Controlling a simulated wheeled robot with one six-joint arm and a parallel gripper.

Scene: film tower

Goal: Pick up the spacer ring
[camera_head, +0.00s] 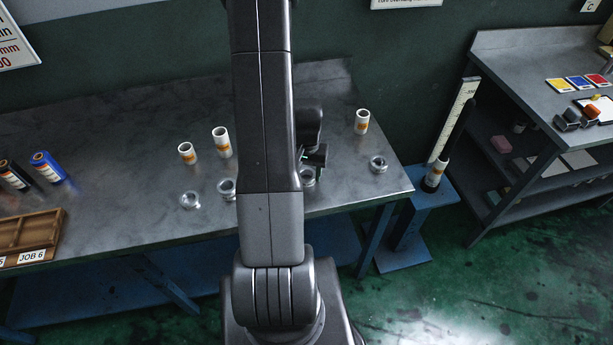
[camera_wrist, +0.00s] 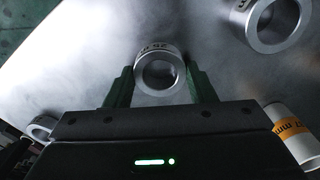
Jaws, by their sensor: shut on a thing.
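A silver spacer ring (camera_wrist: 159,59) sits between the two green fingers of my gripper (camera_wrist: 160,88) in the wrist view. The fingers are shut on its sides, and dark lettering shows on its wall. In the head view my gripper (camera_head: 315,160) is at the bench, partly hidden behind my arm, with the held ring (camera_head: 308,178) just below it. I cannot tell whether the ring touches the bench top. Other silver rings stand on the bench at the left (camera_head: 189,200), beside my arm (camera_head: 227,187) and at the right (camera_head: 378,164).
White tubes with orange labels stand on the metal bench (camera_head: 110,150), two left (camera_head: 222,142) of my arm and one right (camera_head: 362,122). A blue stand (camera_head: 432,197) holds an upright rod.

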